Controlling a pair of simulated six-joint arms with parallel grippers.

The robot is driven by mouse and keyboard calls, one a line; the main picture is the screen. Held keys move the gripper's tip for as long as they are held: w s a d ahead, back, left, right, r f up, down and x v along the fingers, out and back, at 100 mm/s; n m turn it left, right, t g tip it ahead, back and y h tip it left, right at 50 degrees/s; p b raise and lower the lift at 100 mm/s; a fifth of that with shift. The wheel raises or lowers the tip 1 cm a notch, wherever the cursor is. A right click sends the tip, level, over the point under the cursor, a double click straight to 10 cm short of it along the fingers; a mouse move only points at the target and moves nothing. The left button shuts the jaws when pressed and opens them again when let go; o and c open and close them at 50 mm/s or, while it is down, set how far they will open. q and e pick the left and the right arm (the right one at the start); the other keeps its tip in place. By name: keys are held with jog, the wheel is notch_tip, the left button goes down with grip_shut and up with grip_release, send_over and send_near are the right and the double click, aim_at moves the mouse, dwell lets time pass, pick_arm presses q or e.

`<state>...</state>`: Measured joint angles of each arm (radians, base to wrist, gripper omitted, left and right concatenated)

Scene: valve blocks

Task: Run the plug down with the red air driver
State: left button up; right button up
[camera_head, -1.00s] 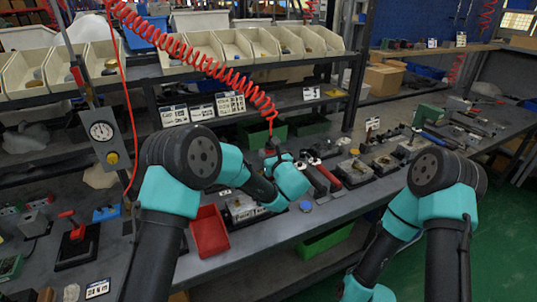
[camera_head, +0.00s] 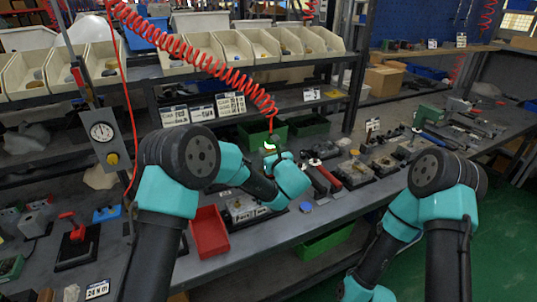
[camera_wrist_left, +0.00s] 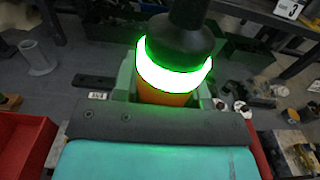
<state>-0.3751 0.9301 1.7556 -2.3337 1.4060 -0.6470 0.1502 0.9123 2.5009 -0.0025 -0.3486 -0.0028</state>
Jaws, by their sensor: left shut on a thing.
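The air driver hangs on a red coiled hose (camera_head: 225,75) above the bench. Its lit green ring (camera_head: 269,146) shows in the head view. In the left wrist view the driver has a dark top (camera_wrist_left: 185,40), the bright green ring and an orange-red body (camera_wrist_left: 165,97). My left gripper (camera_head: 274,158) is shut around the driver, mostly hidden behind my forearm. The driver's lower end and the plug are hidden from both views. A grey metal block (camera_head: 243,209) sits on the bench near my left forearm. My right gripper is out of view.
A red tray (camera_head: 209,232) lies on the bench left of the metal block. Red-handled tools and small fixtures (camera_head: 352,172) stand to the right. A gauge post (camera_head: 104,135) stands at left, and cream bins (camera_head: 190,48) line the shelf behind.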

pick_arm(q)
jog(key=shift+r, duration=0.15)
jog(key=shift+r, duration=3.25)
